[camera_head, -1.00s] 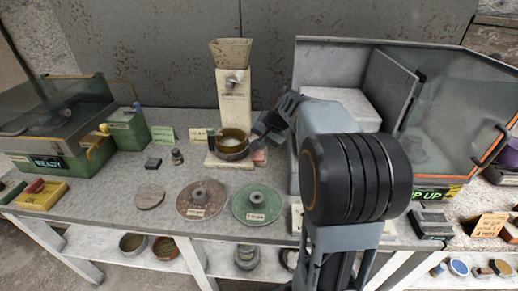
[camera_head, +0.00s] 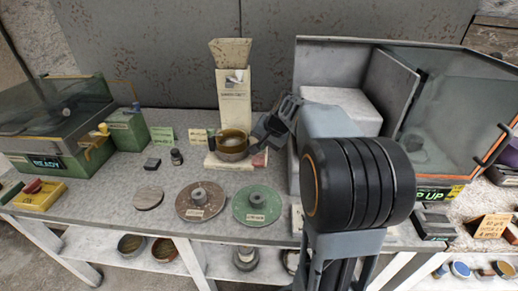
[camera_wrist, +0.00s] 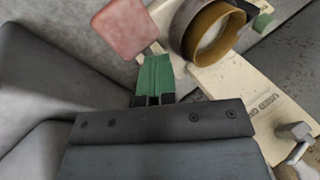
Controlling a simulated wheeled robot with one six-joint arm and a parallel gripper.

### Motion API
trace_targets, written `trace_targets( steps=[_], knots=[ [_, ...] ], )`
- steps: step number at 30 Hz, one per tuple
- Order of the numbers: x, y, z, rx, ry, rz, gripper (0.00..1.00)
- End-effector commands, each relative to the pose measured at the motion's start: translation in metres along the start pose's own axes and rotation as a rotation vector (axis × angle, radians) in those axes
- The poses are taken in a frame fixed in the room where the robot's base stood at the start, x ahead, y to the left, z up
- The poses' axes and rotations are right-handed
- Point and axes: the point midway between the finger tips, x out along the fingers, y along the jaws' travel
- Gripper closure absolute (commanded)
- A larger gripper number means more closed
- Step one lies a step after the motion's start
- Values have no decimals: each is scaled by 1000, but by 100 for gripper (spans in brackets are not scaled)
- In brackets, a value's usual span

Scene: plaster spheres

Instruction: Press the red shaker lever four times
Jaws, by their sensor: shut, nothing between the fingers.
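The red lever (camera_wrist: 125,28) is a flat pad at the upper left of the wrist view. In the head view it (camera_head: 260,159) shows at the right foot of the cream shaker (camera_head: 235,103), partly hidden by my gripper. My gripper (camera_wrist: 154,65) has green fingertips, shut with nothing between them. They are just beside the lever's pad and its short stem; I cannot tell whether they touch. In the head view my gripper (camera_head: 259,138) is by the shaker's base, its tips hard to make out. A brown-rimmed round cup (camera_head: 232,152) stands on the base.
Two round discs, brown (camera_head: 201,201) and green (camera_head: 256,205), lie in front of the shaker on the grey bench. A glass-fronted cabinet (camera_head: 438,120) stands at the right. A green machine (camera_head: 55,130) and yellow tray (camera_head: 40,195) are at the left.

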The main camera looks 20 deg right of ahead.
Motion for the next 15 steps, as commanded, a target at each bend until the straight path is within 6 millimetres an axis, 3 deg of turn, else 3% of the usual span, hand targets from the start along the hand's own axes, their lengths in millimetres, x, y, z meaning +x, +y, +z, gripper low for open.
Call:
trace_targets(
  steps=[15],
  knots=[
    [6,4,4,0,-4,1,100]
  ],
)
